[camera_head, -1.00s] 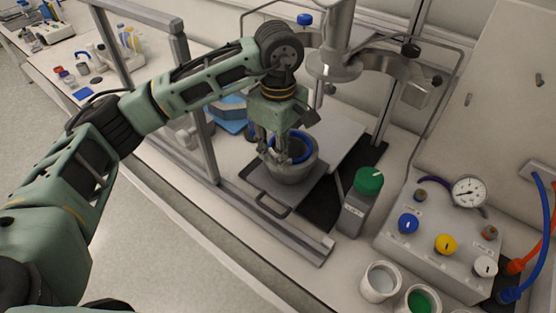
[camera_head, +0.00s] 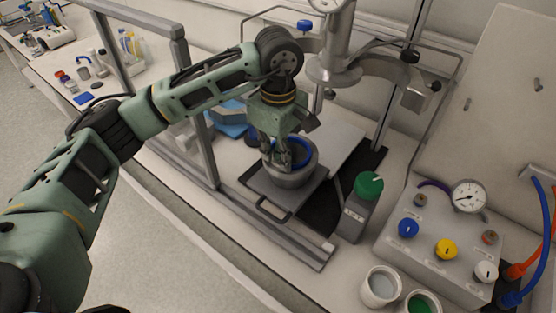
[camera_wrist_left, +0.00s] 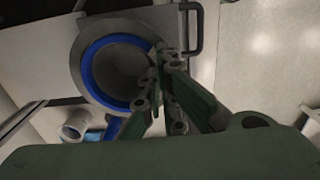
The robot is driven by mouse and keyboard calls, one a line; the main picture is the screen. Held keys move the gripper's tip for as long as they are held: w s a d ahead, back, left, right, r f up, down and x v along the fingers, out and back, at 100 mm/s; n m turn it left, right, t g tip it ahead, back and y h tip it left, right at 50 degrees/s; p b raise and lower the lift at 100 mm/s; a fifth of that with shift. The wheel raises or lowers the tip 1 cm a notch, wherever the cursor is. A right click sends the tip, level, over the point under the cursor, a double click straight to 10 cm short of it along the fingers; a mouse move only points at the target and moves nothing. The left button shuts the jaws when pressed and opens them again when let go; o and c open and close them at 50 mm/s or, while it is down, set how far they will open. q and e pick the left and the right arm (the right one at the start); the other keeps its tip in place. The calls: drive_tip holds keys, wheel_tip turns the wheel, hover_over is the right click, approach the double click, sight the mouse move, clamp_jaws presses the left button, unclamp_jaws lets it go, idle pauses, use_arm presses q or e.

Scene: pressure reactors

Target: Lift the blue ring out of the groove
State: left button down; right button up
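The blue ring (camera_head: 304,146) lies around the top of the round grey vessel (camera_head: 298,179), at its rim. In the left wrist view the ring (camera_wrist_left: 88,76) shows as a blue circle inside the vessel's grey rim (camera_wrist_left: 77,58). My left gripper (camera_head: 280,163) points down at the near left side of the vessel, its fingers over the rim and hiding part of the ring. In the wrist view its fingers (camera_wrist_left: 156,82) are close together at the ring's right edge. Whether they grip the ring cannot be told. My right gripper is not in view.
The vessel stands on a grey plate with a handle (camera_head: 272,208). A metal stand with a reactor head (camera_head: 335,68) rises behind. A green-knobbed device (camera_head: 357,208) and a control box (camera_head: 438,236) stand to the right. A grey frame post (camera_head: 198,120) is left of the vessel.

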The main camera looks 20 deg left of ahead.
use_arm(q)
wheel_tip(320, 180, up, 7)
drive_tip(key=p, duration=0.3)
